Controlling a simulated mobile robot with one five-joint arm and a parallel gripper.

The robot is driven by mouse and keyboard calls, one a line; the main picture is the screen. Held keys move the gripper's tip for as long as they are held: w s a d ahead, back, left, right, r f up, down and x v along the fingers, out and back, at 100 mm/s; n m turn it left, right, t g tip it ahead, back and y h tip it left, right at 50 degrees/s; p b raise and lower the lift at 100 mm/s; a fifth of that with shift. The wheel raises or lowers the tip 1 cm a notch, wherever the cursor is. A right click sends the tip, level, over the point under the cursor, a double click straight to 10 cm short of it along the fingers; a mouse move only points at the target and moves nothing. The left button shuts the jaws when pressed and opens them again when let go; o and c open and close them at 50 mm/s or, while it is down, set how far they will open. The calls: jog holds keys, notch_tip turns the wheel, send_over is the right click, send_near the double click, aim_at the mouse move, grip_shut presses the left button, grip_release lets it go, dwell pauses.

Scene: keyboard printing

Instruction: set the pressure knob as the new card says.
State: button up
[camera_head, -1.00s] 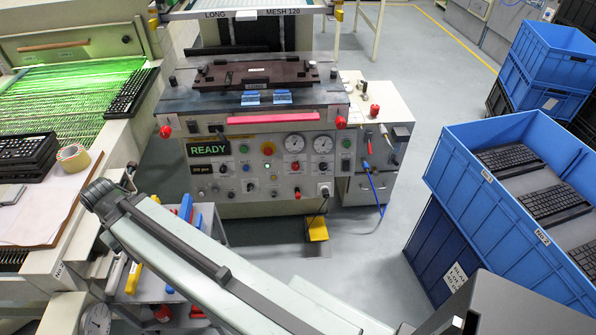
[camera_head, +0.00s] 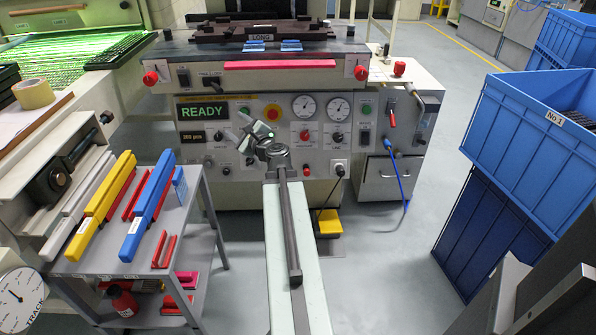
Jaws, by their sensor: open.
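The machine's control panel (camera_head: 357,104) faces me, with a lit green READY display and several knobs. A black knob (camera_head: 338,137) is below the right gauge (camera_head: 338,109), and a red knob (camera_head: 305,135) is below the left gauge (camera_head: 304,106). Labels are too small to read, so I cannot tell which is the pressure knob. I cannot make out a new card. My gripper (camera_head: 246,128) is open in front of the panel's left-centre part, left of both knobs, and hides some controls. I cannot tell whether it touches the panel.
A grey cart (camera_head: 207,215) with yellow and blue squeegees stands at left. Blue crates (camera_head: 530,125) are stacked at right. A yellow foot pedal (camera_head: 329,221) and blue hose (camera_head: 402,180) are low by the machine. Grey floor (camera_head: 390,260) is free between machine and crates.

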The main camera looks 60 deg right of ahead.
jog(key=s+d+f+m+g+h+b, duration=0.1)
jog(key=s+d+f+m+h+b, duration=0.3)
jog(key=s+d+f+b, duration=0.5)
jog(key=m+g+h, duration=0.1)
jog(key=g+h, duration=0.1)
send_near(305, 137)
jog(key=d, duration=0.1)
jog(key=x, duration=0.8)
jog(key=shift+w+a+b, duration=0.2)
jog(key=shift+b, duration=0.15)
jog(key=c, duration=1.2)
jog(key=shift+a, duration=0.35)
grip_shut()
jog(key=shift+d, duration=0.25)
